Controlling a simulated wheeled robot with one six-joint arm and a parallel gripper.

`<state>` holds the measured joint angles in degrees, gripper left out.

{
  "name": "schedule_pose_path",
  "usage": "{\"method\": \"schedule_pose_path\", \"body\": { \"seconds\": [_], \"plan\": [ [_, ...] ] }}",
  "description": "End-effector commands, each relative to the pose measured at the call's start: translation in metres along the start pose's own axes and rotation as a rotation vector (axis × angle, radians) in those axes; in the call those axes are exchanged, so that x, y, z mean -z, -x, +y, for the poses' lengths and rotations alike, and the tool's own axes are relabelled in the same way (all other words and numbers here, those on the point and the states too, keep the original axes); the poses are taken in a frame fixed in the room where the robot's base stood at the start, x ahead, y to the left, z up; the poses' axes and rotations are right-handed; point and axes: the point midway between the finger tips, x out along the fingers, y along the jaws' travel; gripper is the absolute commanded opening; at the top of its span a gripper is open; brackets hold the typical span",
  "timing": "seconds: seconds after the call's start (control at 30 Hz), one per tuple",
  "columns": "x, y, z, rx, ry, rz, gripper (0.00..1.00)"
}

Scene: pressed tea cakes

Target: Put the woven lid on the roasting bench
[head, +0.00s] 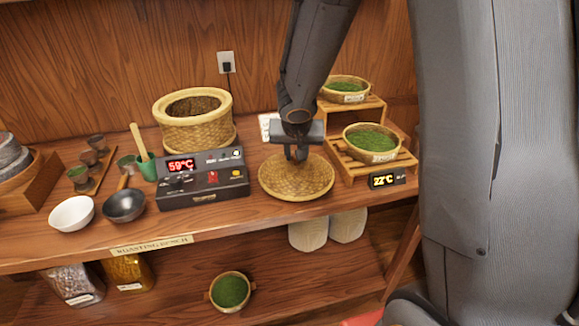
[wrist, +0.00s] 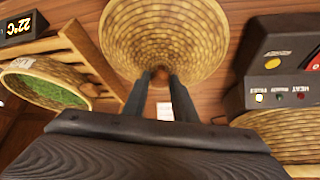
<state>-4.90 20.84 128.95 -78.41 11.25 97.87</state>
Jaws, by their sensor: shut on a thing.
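The woven lid (head: 290,185) is a round, shallow, tan woven disc at the right of the digital control box, over the front part of the wooden roasting bench (head: 225,222). In the wrist view the two fingers (wrist: 160,76) meet at the lid (wrist: 165,35), whose wide woven face fills the upper middle. I cannot tell whether the lid touches the bench or hangs just above it.
An open woven basket (head: 193,133) stands behind the control box (head: 203,183), which reads 59°C. A stepped wooden rack (head: 345,165) with bowls of green leaves stands close at the right. Bowls and cups are at the left. A lower shelf (head: 180,305) holds jars.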

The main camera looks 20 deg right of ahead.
Motion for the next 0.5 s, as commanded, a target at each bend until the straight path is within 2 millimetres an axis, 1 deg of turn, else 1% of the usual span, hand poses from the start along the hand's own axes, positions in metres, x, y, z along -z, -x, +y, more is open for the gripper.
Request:
{"method": "schedule_pose_path", "body": {
  "seconds": [0.17,0.27,0.37,0.43,0.5],
  "plan": [
    [0.012,0.003,0.000,-0.018,-0.037,0.002,0.00],
    [0.025,0.008,0.000,-0.043,-0.082,0.004,0.00],
    [0.041,0.017,0.000,-0.080,-0.150,0.004,0.00],
    [0.054,0.027,-0.002,-0.120,-0.220,0.005,0.00],
    [0.061,0.038,-0.004,-0.158,-0.286,0.004,0.00]
  ]
}}
